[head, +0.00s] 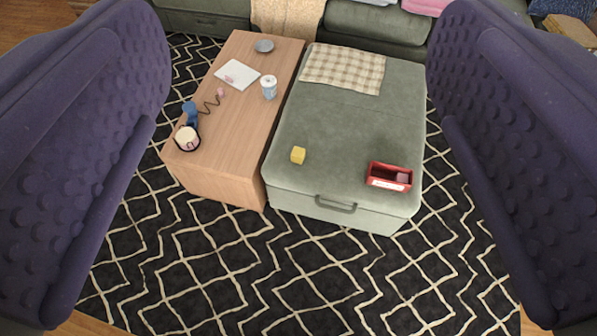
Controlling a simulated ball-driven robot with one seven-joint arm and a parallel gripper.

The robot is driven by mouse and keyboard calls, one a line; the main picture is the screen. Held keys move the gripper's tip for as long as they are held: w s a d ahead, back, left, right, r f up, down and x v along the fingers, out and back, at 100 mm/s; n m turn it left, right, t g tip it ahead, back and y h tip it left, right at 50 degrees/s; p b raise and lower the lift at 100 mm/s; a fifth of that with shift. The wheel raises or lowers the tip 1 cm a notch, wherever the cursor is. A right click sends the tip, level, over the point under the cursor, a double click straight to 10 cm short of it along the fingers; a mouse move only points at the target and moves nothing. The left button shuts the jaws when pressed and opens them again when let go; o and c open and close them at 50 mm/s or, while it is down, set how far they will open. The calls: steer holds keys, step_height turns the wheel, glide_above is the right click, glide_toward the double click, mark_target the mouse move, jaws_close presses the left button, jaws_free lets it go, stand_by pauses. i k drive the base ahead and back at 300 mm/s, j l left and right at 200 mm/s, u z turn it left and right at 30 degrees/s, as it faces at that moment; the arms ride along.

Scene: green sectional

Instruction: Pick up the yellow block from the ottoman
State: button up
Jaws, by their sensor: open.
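The small yellow block (298,155) lies on the top of the green ottoman (345,130), toward its front left part. My gripper (300,190) shows as two wide purple fingers at the left and right edges of the head view. It is open, with nothing between the fingers. The ottoman and the block stand well beyond the fingers, apart from them.
A red box (388,177) sits on the ottoman's front right, and a checked cloth (343,68) lies at its back. A wooden table (235,122) adjoins on the left with a cup (268,87) and several other items. A green sofa (375,22) stands behind. Patterned rug (250,260) in front is clear.

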mark_target(297, 154)
steer(key=i+u, duration=0.3)
steer(key=i, duration=0.75)
steer(key=i+l+u, duration=0.1)
steer(key=i+u, duration=0.15)
steer(key=i, duration=0.75)
